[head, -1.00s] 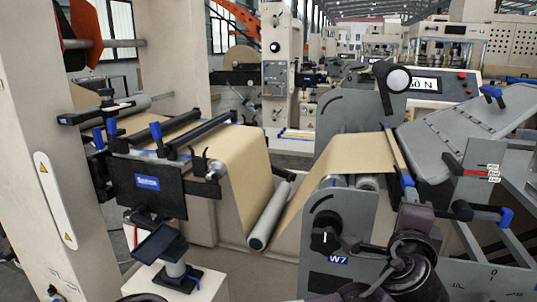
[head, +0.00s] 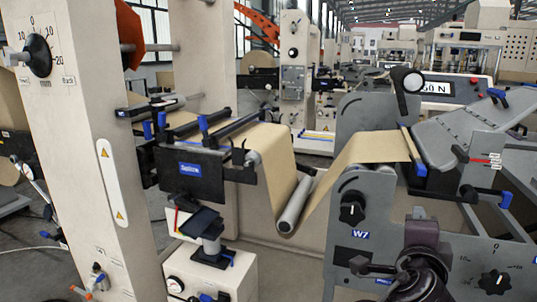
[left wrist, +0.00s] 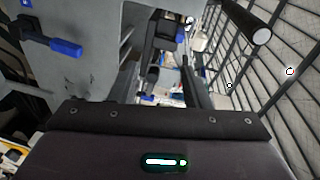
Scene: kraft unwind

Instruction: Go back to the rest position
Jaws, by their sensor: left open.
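In the left wrist view, the dark body of my left gripper (left wrist: 165,140) fills the lower part, with a lit green indicator on it. Its fingertips do not show clearly, and nothing is seen held in it. In the head view, a dark purple arm end of mine (head: 420,265) is low at the right, in front of the grey W7 side plate (head: 352,235). Dark finger-like parts extend to its left, but their gap is unclear.
The kraft web (head: 375,149) dips around a grey roller (head: 295,205). A cream column (head: 75,150) stands at the left. A small black stand (head: 200,222) rises from a cream box (head: 235,275). In the left wrist view, a blue-handled lever (left wrist: 65,47) is close by.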

